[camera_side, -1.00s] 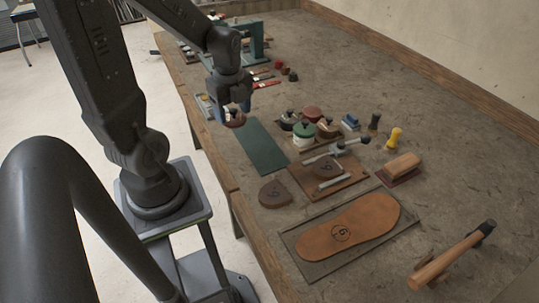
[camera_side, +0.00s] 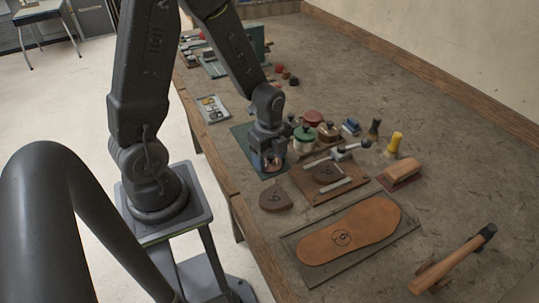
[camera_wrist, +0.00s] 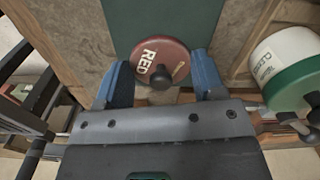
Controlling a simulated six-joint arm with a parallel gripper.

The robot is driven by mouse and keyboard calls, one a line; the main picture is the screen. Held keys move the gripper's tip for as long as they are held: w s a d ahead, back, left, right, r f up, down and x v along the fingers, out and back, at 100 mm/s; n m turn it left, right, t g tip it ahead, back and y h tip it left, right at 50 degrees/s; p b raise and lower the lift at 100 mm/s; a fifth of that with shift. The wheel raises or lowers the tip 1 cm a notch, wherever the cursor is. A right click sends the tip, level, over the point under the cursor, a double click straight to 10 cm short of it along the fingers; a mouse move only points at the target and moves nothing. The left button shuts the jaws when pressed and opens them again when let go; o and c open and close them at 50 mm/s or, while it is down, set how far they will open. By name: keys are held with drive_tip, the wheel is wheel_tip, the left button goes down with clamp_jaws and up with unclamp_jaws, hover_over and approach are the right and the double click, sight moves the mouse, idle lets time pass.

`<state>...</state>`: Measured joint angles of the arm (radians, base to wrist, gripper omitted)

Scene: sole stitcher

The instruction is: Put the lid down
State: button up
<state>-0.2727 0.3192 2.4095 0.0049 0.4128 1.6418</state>
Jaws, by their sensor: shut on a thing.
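My gripper (camera_side: 272,162) is low over the near end of the dark green mat (camera_side: 244,137). In the wrist view its two blue fingers (camera_wrist: 163,74) are shut on the round red lid (camera_wrist: 145,55), one on each side. The lid carries the word RED and has a black knob. The green mat (camera_wrist: 165,15) shows beyond it. In the side view the lid is mostly hidden by my gripper, and I cannot tell whether it touches the mat.
A white jar with a green lid (camera_wrist: 300,85) is close on the right, among several lidded jars. A brown heel piece (camera_side: 275,196) lies nearer the front. A wooden board with clamp bars (camera_side: 328,180) and a tan sole (camera_side: 348,228) are to the right.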

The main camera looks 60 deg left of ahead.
drive_tip(key=shift+f, duration=0.15)
drive_tip(key=o, duration=0.9)
wheel_tip(320, 180, up, 11)
drive_tip(key=s+d+r+n+t, duration=0.5)
drive_tip(key=s+d+r+n, duration=0.2)
drive_tip(key=r+n, duration=0.5)
drive_tip(key=shift+s+d+r+n+t, duration=0.2)
drive_tip(key=shift+s+d+n+t, duration=0.25)
drive_tip(key=shift+n, duration=1.45)
